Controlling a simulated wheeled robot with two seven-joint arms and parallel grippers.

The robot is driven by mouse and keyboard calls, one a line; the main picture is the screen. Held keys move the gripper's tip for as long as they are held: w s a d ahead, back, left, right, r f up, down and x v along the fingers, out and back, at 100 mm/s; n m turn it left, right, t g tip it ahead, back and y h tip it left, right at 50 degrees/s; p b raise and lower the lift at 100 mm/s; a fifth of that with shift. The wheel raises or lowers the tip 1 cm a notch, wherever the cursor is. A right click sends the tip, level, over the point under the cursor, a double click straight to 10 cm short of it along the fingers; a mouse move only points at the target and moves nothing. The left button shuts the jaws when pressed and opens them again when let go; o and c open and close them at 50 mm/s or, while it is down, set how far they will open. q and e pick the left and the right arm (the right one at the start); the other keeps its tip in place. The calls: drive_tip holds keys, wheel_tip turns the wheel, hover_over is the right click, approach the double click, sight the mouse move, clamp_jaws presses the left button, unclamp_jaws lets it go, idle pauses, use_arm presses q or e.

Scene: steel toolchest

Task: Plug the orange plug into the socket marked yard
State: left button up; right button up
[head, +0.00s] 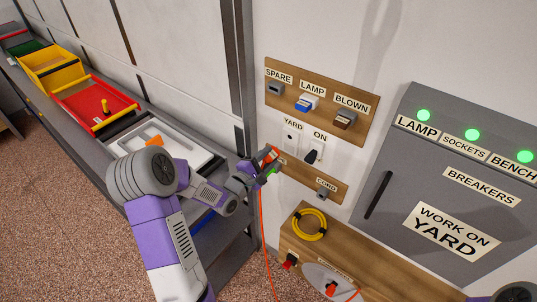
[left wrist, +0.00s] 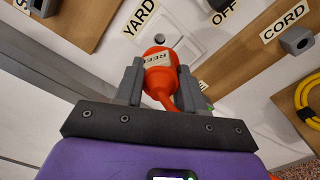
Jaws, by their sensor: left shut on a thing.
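The orange plug (head: 270,155) is held in my left gripper (head: 264,173). In the left wrist view, the jaws (left wrist: 158,80) are shut on both sides of the plug (left wrist: 156,57), which has a pale label. The white yard socket (head: 291,137) is on the wall under a YARD label, up and right of the plug in the head view. In the left wrist view the socket plate (left wrist: 190,20) is partly behind the plug. The plug looks apart from the socket, but its front is hard to make out. My right gripper is not in view.
A black switch (head: 313,152) sits right of the socket. A cord holder (head: 323,192) and yellow cable coil (head: 310,225) are below. The orange cord (head: 265,240) hangs down toward a reel (head: 328,281). A grey breaker cabinet (head: 395,190) stands right; a steel bench with bins is left.

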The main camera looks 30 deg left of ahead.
sight(278, 149)
use_arm(q)
drive_tip(key=shift+w+d+b, duration=0.15)
drive_tip(key=shift+w+b, duration=0.05)
drive_tip(key=shift+w, duration=1.25)
drive_tip(key=shift+w+d+b, duration=0.1)
drive_tip(key=shift+w+b, duration=0.05)
drive_tip(key=shift+w, duration=1.25)
drive_tip(key=shift+w+d+b, duration=0.15)
drive_tip(key=shift+w+b, duration=0.35)
drive_tip(key=shift+w, duration=0.9)
drive_tip(key=o, duration=1.2)
drive_tip(key=shift+o, duration=0.2)
